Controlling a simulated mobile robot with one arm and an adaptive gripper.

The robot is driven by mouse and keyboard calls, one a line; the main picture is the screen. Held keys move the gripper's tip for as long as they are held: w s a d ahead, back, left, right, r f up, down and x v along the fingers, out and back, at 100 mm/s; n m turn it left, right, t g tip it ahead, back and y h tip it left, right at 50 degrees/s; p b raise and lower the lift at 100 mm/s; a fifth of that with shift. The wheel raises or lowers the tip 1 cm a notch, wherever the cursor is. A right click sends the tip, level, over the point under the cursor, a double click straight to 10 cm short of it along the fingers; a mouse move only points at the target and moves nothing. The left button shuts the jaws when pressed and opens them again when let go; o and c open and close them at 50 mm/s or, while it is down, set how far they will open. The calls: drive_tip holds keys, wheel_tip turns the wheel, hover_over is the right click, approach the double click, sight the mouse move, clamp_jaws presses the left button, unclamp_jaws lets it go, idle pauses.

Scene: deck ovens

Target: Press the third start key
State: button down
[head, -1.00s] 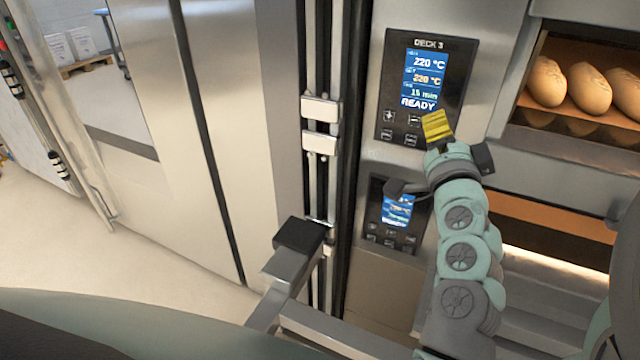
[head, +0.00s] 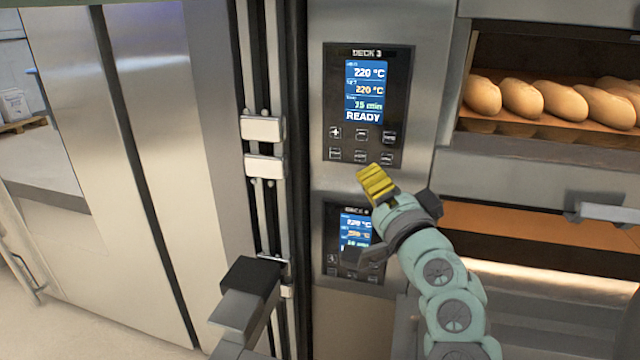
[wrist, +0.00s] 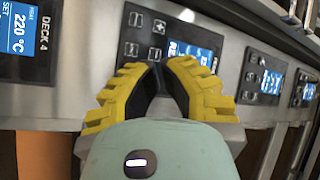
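The Deck 3 control panel (head: 398,100) is upright on the oven front and its screen reads 220 °C, 15 min and READY. Two rows of small dark keys (head: 361,145) sit under the screen; their labels are too small to read, so I cannot tell which is start. My gripper (head: 375,184) has yellow ribbed fingers, brought together and empty, just below these keys in the head view. In the wrist view, my gripper (wrist: 160,66) points at a panel with keys (wrist: 145,38), partly hidden behind the fingers. I see no contact with a key.
A lower panel (head: 346,245) is partly covered by my arm. In the wrist view, the Deck 4 panel (wrist: 28,42) is at left and another panel (wrist: 262,80) at right. An oven window with loaves (head: 555,98) and a handle (head: 610,212) lie to the right.

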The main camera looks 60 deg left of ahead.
sight(371, 147)
drive_tip(key=shift+w+a+b, duration=0.3)
drive_tip(key=shift+w+a, duration=0.6)
drive_tip(key=shift+w, duration=0.25)
drive_tip(key=shift+w+a+b, duration=0.35)
drive_tip(key=shift+w+a, duration=0.6)
drive_tip(key=shift+w, duration=0.15)
drive_tip(key=shift+w+a+b, duration=0.3)
drive_tip(key=shift+w+a, duration=0.6)
drive_tip(key=shift+w, duration=0.25)
drive_tip(key=shift+w+a+b, duration=0.3)
drive_tip(key=shift+w, duration=0.05)
drive_tip(key=shift+w+a, duration=0.2)
drive_tip(key=shift+w, duration=0.1)
drive_tip(key=shift+s, duration=0.1)
drive_tip(key=shift+s+d, duration=0.45)
drive_tip(key=shift+s, duration=0.15)
